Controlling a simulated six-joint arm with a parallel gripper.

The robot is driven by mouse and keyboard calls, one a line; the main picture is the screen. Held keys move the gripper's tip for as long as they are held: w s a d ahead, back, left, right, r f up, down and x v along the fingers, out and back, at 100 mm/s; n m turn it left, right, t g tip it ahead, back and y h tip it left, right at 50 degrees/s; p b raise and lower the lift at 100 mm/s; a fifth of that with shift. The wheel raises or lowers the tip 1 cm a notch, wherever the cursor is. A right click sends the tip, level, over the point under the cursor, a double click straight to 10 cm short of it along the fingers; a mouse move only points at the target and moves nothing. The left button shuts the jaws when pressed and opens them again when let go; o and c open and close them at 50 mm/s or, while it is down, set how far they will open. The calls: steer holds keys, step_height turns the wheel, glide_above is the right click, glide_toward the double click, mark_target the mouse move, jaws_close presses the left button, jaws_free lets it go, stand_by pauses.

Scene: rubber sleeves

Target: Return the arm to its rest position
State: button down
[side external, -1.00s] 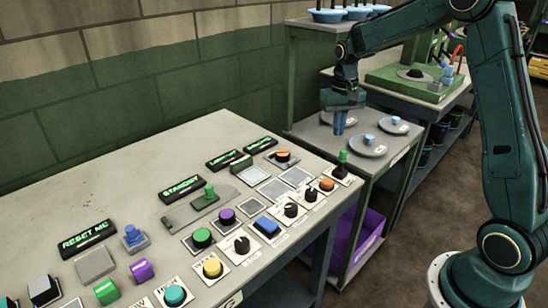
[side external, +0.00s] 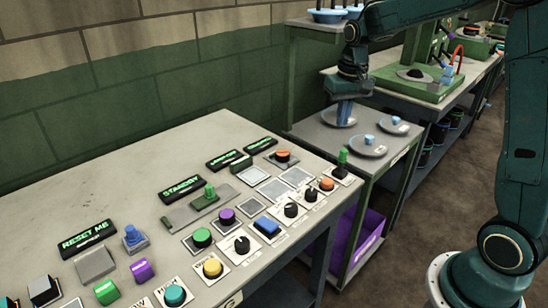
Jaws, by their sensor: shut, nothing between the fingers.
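My gripper (side external: 344,112) hangs from my dark teal arm and points down over the small grey side table (side external: 322,132). Its blue fingers are shut with nothing between them. The fingertips overlap the leftmost grey plate (side external: 330,117) in the picture; I cannot tell whether they touch it. Two more grey plates, each with a small blue piece, lie close by: one in front (side external: 370,151) and one to the right (side external: 404,130).
A control bench (side external: 130,180) with buttons, knobs and lit labels fills the left and front. A shelf with blue bowls (side external: 328,16) stands behind my gripper. A green machine (side external: 410,85) stands on the table to the right. A purple bin (side external: 368,240) sits below.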

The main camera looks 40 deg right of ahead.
steer(key=s+a+r+n+t, duration=0.1)
steer(key=s+a+r, duration=0.3)
steer(key=s, duration=0.2)
steer(key=s+a+r+n+t, duration=0.1)
steer(key=s+a+r+t, duration=0.1)
steer(key=s+a+r, duration=0.25)
steer(key=s+a+f+n+t, duration=0.1)
steer(key=s+a+f+n, duration=0.1)
steer(key=s, duration=1.1)
steer(key=shift+a+n+t, duration=0.4)
steer(key=shift+a+n, duration=0.1)
steer(key=shift+a, duration=0.4)
steer(key=shift+w+r, duration=0.1)
steer(key=shift+w, duration=0.15)
steer(key=w+d+m+h, duration=0.1)
steer(key=w+d+m, duration=0.35)
steer(key=w, duration=1.15)
steer(key=w+d+f, duration=0.4)
steer(key=w+d, duration=0.1)
steer(key=w, duration=0.1)
steer(key=w+d+f+m+g+h, duration=0.1)
steer(key=w+d+f, duration=0.3)
steer(key=w+d, duration=0.2)
steer(key=shift+w+f, duration=0.15)
steer(key=shift+w, duration=0.65)
